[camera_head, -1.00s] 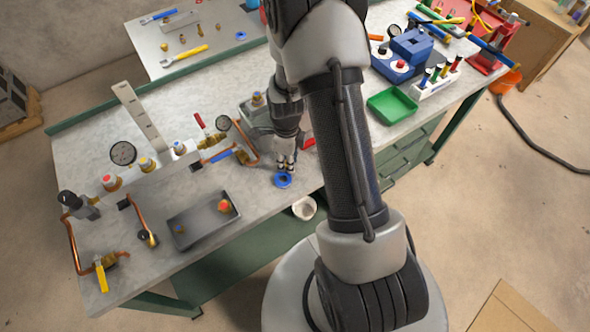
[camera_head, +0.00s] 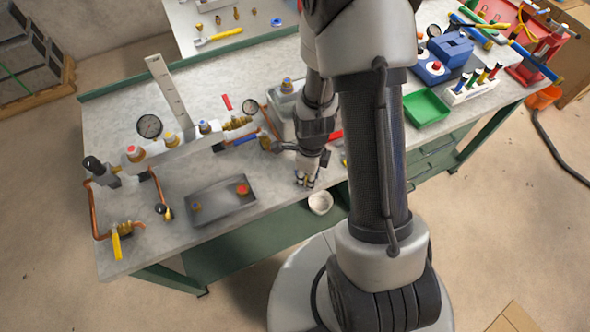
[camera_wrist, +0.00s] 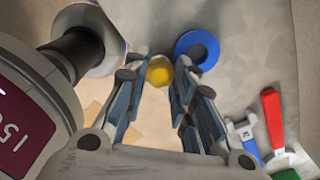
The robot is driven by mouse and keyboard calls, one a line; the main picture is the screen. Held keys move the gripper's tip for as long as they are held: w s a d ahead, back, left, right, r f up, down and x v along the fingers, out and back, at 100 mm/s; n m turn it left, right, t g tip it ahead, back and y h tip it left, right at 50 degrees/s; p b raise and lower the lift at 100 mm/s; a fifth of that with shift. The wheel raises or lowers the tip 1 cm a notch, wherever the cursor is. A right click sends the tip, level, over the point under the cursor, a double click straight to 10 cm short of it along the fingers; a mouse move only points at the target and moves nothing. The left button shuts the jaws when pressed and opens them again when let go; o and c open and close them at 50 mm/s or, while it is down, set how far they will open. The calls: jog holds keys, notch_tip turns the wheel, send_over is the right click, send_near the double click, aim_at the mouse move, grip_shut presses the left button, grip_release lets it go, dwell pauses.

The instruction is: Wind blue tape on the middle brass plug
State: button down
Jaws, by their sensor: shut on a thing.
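In the wrist view a brass plug (camera_wrist: 160,72) with a yellow centre and hex-shaped rim sits between my fingertips. My gripper (camera_wrist: 158,80) is shut on it. The blue tape roll (camera_wrist: 197,50), a flat ring, lies just beyond the right fingertip; I cannot tell whether they touch. In the head view my gripper (camera_head: 306,180) points down near the bench's front edge, and my arm hides the plug and the tape roll there. The manifold (camera_head: 185,148) on the bench has fittings with red, yellow and blue tops.
A grey tray (camera_head: 222,212) with a red-topped piece lies left of my gripper, and a white cup (camera_head: 320,203) is just in front. A green bin (camera_head: 426,108) stands to the right. A red-handled tool (camera_wrist: 272,118) shows in the wrist view.

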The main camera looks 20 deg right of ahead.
jog(key=d, duration=0.3)
jog(key=shift+w+d, duration=0.1)
jog(key=shift+w, duration=0.25)
jog(key=w+d, duration=0.1)
jog(key=w, duration=0.1)
jog(key=w+d, duration=0.1)
jog(key=shift+w, duration=0.35)
jog(key=w+a, duration=0.1)
jog(key=w, duration=0.1)
jog(key=w+a, duration=0.2)
jog(key=shift+w+a, duration=0.15)
jog(key=shift+w, duration=0.05)
jog(key=a, duration=0.1)
jog(key=s+a, duration=0.1)
jog(key=a, duration=0.1)
jog(key=s+a, duration=0.1)
jog(key=a, duration=0.1)
jog(key=s, duration=0.4)
jog(key=shift+a+b, duration=0.2)
jog(key=shift+b, duration=0.2)
notch_tip(320, 180, up, 4)
jog(key=p, duration=0.3)
jog(key=shift+w+r+p, duration=0.1)
jog(key=shift+r+p, duration=0.1)
jog(key=shift+p, duration=0.1)
jog(key=shift+r+p, duration=0.55)
jog(key=shift+r, duration=0.25)
